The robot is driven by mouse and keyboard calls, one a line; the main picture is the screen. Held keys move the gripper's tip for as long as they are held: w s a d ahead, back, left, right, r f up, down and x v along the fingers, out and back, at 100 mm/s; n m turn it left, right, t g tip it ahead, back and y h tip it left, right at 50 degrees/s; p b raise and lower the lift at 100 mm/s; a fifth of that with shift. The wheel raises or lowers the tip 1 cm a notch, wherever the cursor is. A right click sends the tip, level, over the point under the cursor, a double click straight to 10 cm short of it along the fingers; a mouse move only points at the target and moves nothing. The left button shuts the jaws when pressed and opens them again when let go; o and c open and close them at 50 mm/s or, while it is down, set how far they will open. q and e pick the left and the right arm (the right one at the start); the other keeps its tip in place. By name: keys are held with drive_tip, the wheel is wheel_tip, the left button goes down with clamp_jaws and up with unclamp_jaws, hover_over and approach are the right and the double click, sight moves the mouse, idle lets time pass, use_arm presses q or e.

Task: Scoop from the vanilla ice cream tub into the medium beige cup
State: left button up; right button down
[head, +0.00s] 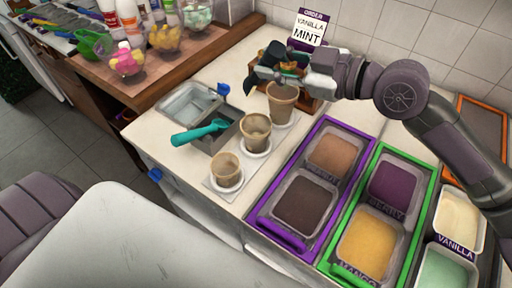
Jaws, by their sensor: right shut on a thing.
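The vanilla tub (458,222), pale cream inside and labelled VANILLA, stands at the right edge of the counter. Three beige cups stand in a slanting row; the medium beige cup (256,133) is the middle one, upright on a white round base. The small cup (227,171) is nearer and the large cup (282,104) farther. My right gripper (264,76) is above and behind the large cup, shut on a dark scoop-like tool (274,54), whose shape is hard to make out. My left gripper is not in view.
A teal scoop (200,132) rests across a metal container (212,143). A purple-framed tray (262,218) and a green-framed tray (337,268) hold other tubs. A mint-green tub (447,271) is below the vanilla. An order sign (308,28) stands at the back.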

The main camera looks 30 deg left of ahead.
drive_tip(key=shift+f+n+g+h+b, duration=0.1)
drive_tip(key=shift+n+g+h+b, duration=0.2)
drive_tip(key=shift+n+g+b, duration=0.75)
drive_tip(key=shift+r+n+g, duration=0.35)
drive_tip(key=shift+n, duration=0.3)
drive_tip(key=shift+r+n+g+h+p, duration=0.4)
drive_tip(key=shift+n+g+h, duration=0.1)
drive_tip(key=shift+n, duration=0.2)
drive_tip(key=n+g+h+p, duration=0.1)
drive_tip(key=n+h+p, duration=0.1)
drive_tip(key=n, duration=0.1)
drive_tip(key=r+n+g+h+p, duration=0.1)
drive_tip(key=n+g+h+p, duration=0.1)
drive_tip(key=n+p, duration=0.1)
drive_tip(key=shift+a+r+h, duration=0.1)
drive_tip(key=shift+h, duration=0.2)
drive_tip(key=shift+f+n+p, duration=0.2)
drive_tip(key=shift+n+p, duration=0.15)
drive_tip(key=shift+n, duration=0.05)
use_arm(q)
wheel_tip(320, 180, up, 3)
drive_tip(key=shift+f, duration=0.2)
use_arm(e)
drive_tip(key=shift+f+h, duration=0.15)
drive_tip(key=shift+h, duration=0.15)
